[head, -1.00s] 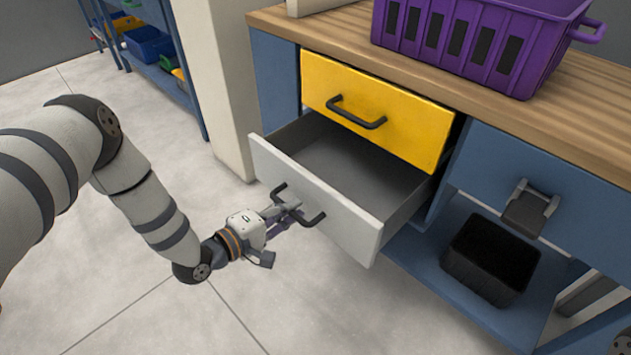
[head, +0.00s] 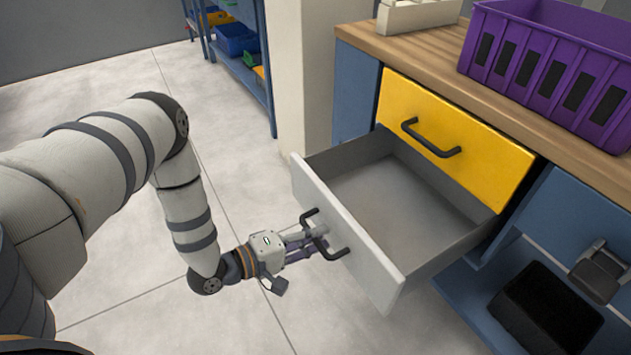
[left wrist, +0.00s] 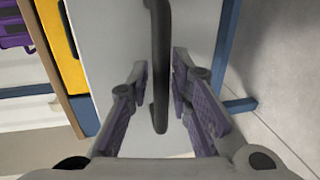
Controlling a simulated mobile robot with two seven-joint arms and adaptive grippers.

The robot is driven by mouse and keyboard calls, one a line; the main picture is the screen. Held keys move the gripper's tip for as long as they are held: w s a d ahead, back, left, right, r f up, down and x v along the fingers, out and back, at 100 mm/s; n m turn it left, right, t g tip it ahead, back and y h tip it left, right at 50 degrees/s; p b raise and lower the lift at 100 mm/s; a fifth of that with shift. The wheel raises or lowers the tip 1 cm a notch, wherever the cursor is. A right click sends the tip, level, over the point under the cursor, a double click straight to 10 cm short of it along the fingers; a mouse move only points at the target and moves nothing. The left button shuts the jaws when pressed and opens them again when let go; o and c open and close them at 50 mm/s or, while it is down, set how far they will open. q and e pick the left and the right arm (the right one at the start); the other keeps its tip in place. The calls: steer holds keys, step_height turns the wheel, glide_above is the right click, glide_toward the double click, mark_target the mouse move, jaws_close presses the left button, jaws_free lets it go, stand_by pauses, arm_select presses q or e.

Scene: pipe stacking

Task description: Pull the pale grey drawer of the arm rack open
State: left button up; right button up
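The pale grey drawer (head: 352,241) stands well out of the cabinet below a yellow drawer, and its empty grey inside shows. Its dark bar handle (head: 322,235) is on the front panel. In the left wrist view, the handle (left wrist: 160,65) runs upright between the two purple-padded fingers, close to both; exact contact is hard to see. The pale drawer front fills the view behind it.
The yellow drawer (head: 450,140) above is shut. A purple crate (head: 545,75) and a pale container (head: 415,14) stand on the wooden top. A black bin (head: 545,310) is on the lower shelf at right. A pale post (head: 305,80) stands behind. The floor in front is clear.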

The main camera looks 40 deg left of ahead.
arm_select(q)
steer(key=v, duration=1.2)
